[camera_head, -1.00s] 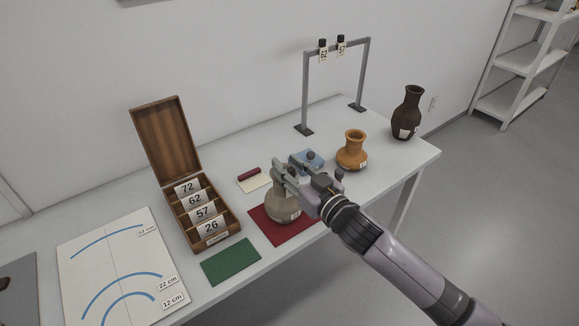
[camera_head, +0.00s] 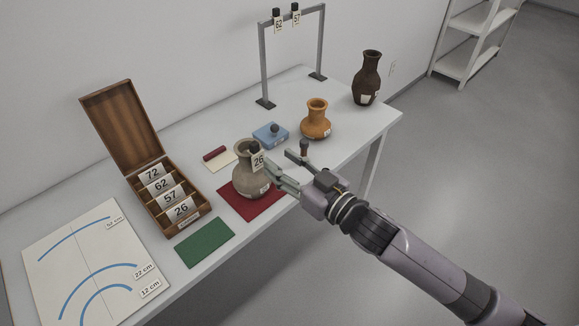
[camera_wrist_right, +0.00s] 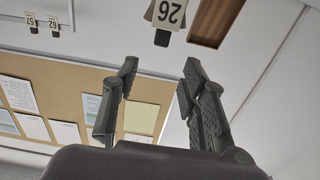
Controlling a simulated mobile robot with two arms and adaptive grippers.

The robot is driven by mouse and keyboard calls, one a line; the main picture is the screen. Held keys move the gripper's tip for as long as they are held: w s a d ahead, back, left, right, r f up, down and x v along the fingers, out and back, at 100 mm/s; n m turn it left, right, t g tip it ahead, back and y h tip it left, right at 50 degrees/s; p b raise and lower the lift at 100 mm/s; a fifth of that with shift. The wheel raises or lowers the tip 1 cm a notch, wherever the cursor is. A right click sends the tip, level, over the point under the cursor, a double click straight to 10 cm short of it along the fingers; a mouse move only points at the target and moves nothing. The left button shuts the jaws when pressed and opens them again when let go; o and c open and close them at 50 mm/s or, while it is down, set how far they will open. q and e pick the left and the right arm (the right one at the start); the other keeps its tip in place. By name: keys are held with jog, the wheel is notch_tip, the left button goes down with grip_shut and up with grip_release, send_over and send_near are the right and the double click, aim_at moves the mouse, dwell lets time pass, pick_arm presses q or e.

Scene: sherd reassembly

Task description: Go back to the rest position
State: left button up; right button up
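The grey-brown vase (camera_head: 250,181) stands upright on the red mat (camera_head: 236,206) near the table's front edge. A black knob (camera_head: 255,147) with a "26" tag (camera_head: 258,161) shows at its mouth; what the knob is fixed to is hidden. My right gripper (camera_head: 277,158) is just right of the vase, with its fingers spread and nothing between them. In the right wrist view the gripper (camera_wrist_right: 152,92) is also open and empty, and the "26" tag (camera_wrist_right: 166,12) hangs upside down beyond the fingertips. My left gripper is not in view.
A wooden compartment box (camera_head: 177,203), green mat (camera_head: 205,242) and arc chart (camera_head: 88,262) lie left.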

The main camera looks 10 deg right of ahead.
jog(key=w+d+f+m+g+h+p, duration=0.1)
jog(key=d+f+h, duration=0.3)
jog(key=f, duration=0.6)
jog(key=w+d+f+m+g+h, duration=0.1)
jog(key=d+f+m+h, duration=0.1)
jog(key=d+f, duration=0.6)
jog(key=s+d+f+g+h, duration=0.1)
jog(key=s+d+f, duration=0.15)
jog(key=f, duration=0.75)
jog(key=s+d+f+g+h, duration=0.15)
jog(key=s+f, duration=0.25)
jog(key=f, duration=0.5)
jog(key=s+d+f+m+g+h+p, duration=0.1)
jog(key=s+f+g, duration=0.1)
jog(key=s+f, duration=0.7)
jog(key=s+d+f+g+h, duration=0.1)
jog(key=s+d+f+g, duration=0.15)
jog(key=s+f, duration=0.6)
jog(key=s+a+f+g, duration=0.1)
jog(key=s+f+g, duration=0.1)
jog(key=s, duration=0.9)
jog(key=s+a+f+g, duration=0.1)
jog(key=s+f+g, duration=0.1)
jog(key=s, duration=1)
jog(key=shift+f+m+g+p, duration=0.3)
jog(key=shift+f+p, duration=0.1)
jog(key=shift+f, duration=0.25)
